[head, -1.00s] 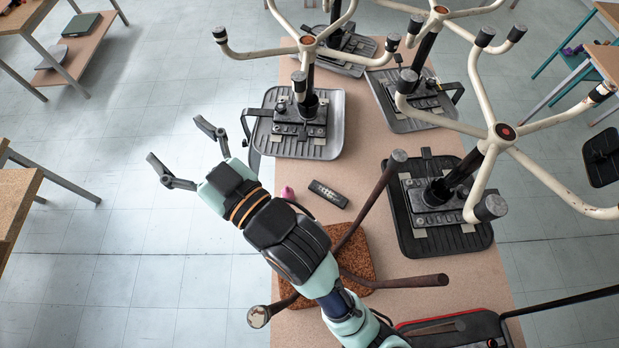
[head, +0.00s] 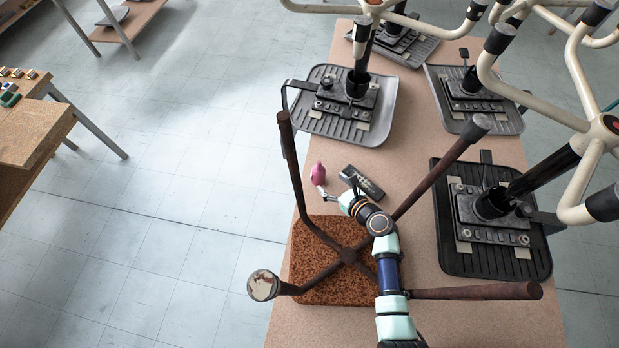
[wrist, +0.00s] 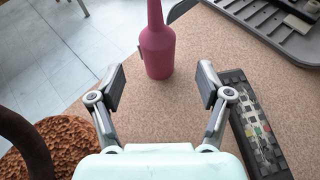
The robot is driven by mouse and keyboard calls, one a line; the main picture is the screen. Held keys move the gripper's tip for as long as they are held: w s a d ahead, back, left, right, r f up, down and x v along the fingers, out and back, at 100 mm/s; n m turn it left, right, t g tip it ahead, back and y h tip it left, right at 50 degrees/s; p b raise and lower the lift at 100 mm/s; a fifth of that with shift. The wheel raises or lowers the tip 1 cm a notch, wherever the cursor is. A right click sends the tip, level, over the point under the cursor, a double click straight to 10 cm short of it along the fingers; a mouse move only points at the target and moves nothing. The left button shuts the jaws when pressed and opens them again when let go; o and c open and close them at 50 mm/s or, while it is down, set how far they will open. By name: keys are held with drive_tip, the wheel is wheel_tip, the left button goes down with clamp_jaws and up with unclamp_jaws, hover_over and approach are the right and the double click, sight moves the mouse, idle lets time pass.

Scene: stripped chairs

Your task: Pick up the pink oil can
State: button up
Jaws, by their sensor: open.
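The pink oil can (head: 318,173) stands upright on the long table (head: 405,162), near its left edge. In the wrist view the can (wrist: 157,48) stands just ahead, roughly centred beyond my fingertips, with its top cut off by the frame. My gripper (wrist: 161,82) is open and empty, one finger on each side of the can's line. In the head view my gripper (head: 326,191) is low over the table beside the can, mostly hidden by my wrist.
A dark keypad-like device (head: 362,182) lies right of the can, close to my right finger in the wrist view (wrist: 257,115). An upturned stool with a brown speckled seat (head: 310,285) stands around my arm, legs raised. Upturned chair bases (head: 345,105) crowd the back and right (head: 485,225).

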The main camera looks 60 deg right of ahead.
sight(323, 176)
drive_tip(key=shift+b+x, duration=0.5)
drive_tip(key=shift+x, duration=0.95)
drive_tip(key=shift+w+d+f, duration=0.15)
drive_tip(key=shift+w, duration=0.15)
drive_tip(key=b+x, duration=0.2)
drive_tip(key=x, duration=0.2)
drive_tip(key=shift+w, duration=0.25)
clamp_jaws()
